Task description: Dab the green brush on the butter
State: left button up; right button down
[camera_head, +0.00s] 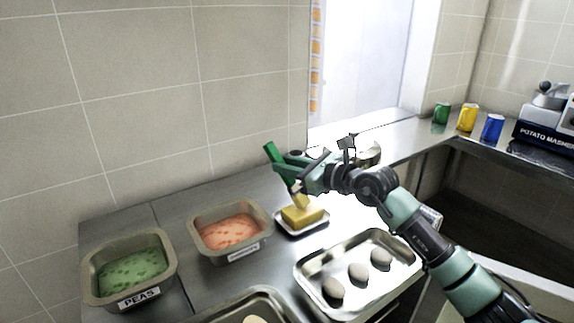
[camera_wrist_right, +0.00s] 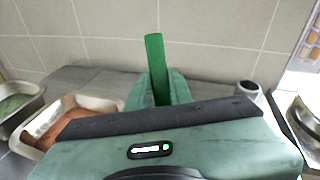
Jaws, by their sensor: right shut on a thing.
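The green brush (camera_head: 272,152) is held at a tilt, its green handle pointing up and left and its pale bristles low. My right gripper (camera_head: 288,170) is shut on it. The handle also stands up between the fingers in the right wrist view (camera_wrist_right: 156,62). The wrist view hides the bristles and butter. My left gripper is not in view.
A tub of orange food (camera_head: 262,245) and a tub labelled PEAS (camera_head: 172,270) stand left of the butter. A metal tray (camera_head: 312,266) with several grey oval lumps lies in front. Green (camera_head: 441,113), yellow (camera_head: 467,118) and blue (camera_head: 492,127) cans stand at the back right.

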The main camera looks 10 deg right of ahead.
jog(key=shift+r+p, duration=2.35)
jog(key=shift+r, duration=1.15)
jog(key=shift+d+f, duration=0.1)
